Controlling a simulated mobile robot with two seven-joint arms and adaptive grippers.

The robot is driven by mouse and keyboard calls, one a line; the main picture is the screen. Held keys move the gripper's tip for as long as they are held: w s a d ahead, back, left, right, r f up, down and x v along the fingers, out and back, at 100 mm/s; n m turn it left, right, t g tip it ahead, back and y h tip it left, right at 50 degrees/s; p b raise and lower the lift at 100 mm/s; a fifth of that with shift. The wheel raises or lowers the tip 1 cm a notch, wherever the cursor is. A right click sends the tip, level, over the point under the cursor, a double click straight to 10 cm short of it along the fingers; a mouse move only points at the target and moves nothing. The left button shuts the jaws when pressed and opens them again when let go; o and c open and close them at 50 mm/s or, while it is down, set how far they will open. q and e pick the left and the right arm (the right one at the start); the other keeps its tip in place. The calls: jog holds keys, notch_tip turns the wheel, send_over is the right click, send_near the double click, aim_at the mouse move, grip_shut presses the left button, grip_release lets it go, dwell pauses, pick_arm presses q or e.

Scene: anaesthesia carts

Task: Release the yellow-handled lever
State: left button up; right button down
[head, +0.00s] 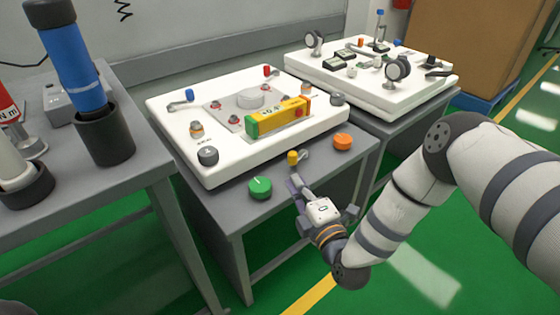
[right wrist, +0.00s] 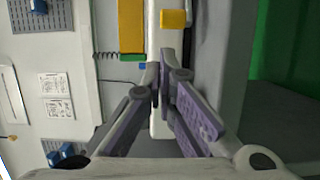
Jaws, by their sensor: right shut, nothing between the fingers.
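The yellow-handled lever (head: 293,157) is at the front edge of the near white-topped unit, between a green knob and an orange knob. Its yellow handle also shows at the top of the right wrist view (right wrist: 172,19), beyond my fingertips. My right gripper (head: 293,182) is just in front of and below the handle in the head view. In the right wrist view its purple-padded fingers (right wrist: 164,72) are shut together with nothing between them. A gap shows between the fingertips and the yellow handle. My left gripper is not in view.
The green knob (head: 260,188) and orange knob (head: 343,142) flank the lever. A yellow-green box (head: 276,117) lies on the white unit (head: 225,172). A second white unit (head: 371,97) stands behind right. A blue cylinder (head: 77,70) stands in a black cup at left.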

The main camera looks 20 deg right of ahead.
jog(key=w+b, duration=0.1)
jog(key=w, duration=0.2)
jog(key=w+b, duration=0.1)
jog(key=w, duration=0.1)
jog(key=w+b, duration=0.1)
jog(key=w, duration=0.2)
jog(key=shift+w+a+f, duration=0.2)
jog(key=shift+w+a, duration=0.1)
jog(key=shift+w+r, duration=0.15)
jog(key=shift+w, duration=0.45)
jog(key=shift+s+a, duration=0.1)
